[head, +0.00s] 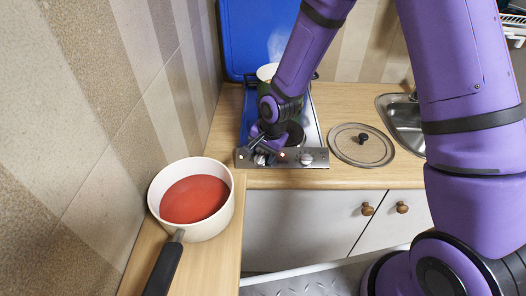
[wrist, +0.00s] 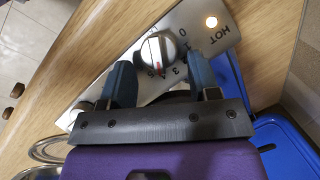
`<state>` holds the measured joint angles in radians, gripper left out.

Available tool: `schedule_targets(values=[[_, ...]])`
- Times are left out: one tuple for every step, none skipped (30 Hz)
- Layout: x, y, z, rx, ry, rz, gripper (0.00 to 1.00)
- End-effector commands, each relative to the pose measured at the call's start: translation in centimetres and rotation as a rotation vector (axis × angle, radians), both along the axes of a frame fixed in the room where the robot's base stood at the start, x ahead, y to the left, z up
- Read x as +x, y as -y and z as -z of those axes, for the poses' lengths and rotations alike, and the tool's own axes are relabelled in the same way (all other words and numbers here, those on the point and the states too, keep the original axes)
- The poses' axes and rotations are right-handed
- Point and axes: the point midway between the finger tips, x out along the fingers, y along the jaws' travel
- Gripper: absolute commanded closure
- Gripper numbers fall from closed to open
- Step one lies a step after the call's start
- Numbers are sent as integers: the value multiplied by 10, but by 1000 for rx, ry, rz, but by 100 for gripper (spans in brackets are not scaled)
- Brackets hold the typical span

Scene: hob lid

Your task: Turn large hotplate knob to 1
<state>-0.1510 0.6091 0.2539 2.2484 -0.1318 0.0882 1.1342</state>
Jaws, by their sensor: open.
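The hob's metal control panel (head: 290,158) runs along the front edge of the hob. A knob (head: 306,158) on its right side is in clear view; the left end is partly hidden by my gripper (head: 263,148). In the wrist view, a silver knob (wrist: 156,52) with a red line sits just beyond and between the fingertips of my gripper (wrist: 160,72). The line points toward the printed 4 and 5 side. The fingers are apart, one on each side, and the jaws are open. I cannot tell whether they touch the knob.
A lit lamp (wrist: 211,21) glows beside the word HOT. A steaming pot (head: 267,72) stands at the back of the hob, before the raised blue lid (head: 240,35). A glass lid (head: 345,148) lies right of the hob. A saucepan of red liquid (head: 224,217) stands front left.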

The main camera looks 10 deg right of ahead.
Motion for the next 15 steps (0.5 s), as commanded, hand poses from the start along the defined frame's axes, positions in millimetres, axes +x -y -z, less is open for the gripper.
schedule_targets(values=[[0, 0, 0, 0, 0, 0, 44], [0, 0, 0, 0, 0, 0, 44], [0, 0, 0, 0, 0, 0, 49], [0, 0, 0, 0, 0, 0, 55], [0, 0, 0, 0, 0, 0, 62], [0, 0, 0, 0, 0, 0, 72], [0, 0, 0, 0, 0, 0, 78], [0, 0, 0, 0, 0, 0, 85], [0, 0, 0, 0, 0, 0, 93], [0, 0, 0, -1, -1, 0, 94], [0, 0, 0, 0, -1, 0, 94], [0, 0, 0, 0, -1, 0, 95], [0, 0, 0, 0, -1, 0, 95], [0, 0, 0, 0, -1, 0, 95], [0, 0, 0, -1, -2, -1, 95]])
